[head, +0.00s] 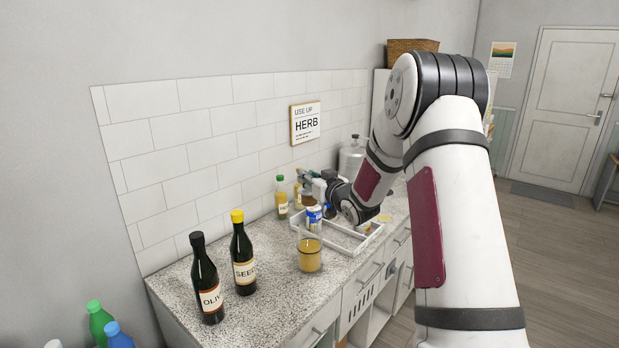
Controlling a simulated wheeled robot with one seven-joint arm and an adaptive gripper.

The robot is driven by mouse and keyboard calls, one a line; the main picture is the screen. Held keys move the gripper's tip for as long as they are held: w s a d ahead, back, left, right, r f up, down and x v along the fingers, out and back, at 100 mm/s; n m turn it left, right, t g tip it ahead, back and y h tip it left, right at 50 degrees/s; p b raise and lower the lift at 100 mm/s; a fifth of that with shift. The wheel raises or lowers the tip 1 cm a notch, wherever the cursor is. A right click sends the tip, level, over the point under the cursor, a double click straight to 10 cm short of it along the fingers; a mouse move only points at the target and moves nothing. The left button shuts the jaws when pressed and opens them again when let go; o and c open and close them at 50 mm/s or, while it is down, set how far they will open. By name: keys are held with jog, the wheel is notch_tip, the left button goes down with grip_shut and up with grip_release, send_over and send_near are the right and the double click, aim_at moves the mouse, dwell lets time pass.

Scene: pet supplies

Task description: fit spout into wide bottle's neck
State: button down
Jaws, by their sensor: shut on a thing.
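A wide, clear vessel with amber contents (309,259) stands upright on the counter, in front of the white tray; it may be the wide bottle. Its top overlaps a blue-and-white can in this view, so its neck is unclear. My gripper (309,179) is small and partly hidden at the end of my dark wrist, behind the tray's left part. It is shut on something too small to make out. I cannot pick out the spout. The gripper appears apart from the amber vessel, farther back.
Two dark bottles, one black-capped (207,283) and one yellow-capped (243,257), stand at the front left. A green-capped bottle (282,199) stands near the wall. The white divided tray (345,246) and grey cylinder (352,158) are farther back. The front-left speckled counter (262,312) is clear.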

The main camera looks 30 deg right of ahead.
jog(key=shift+r, duration=0.1)
jog(key=shift+f+b, duration=0.5)
jog(key=shift+f, duration=2.45)
jog(key=shift+s+f+b, duration=0.1)
jog(key=shift+f+b, duration=0.65)
jog(key=shift+f, duration=1.95)
jog(key=c, duration=1.3)
grip_release()
jog(key=s, duration=1.2)
jog(key=shift+a+r, duration=0.15)
jog(key=shift+r, duration=0.15)
jog(key=shift+w+r, duration=0.1)
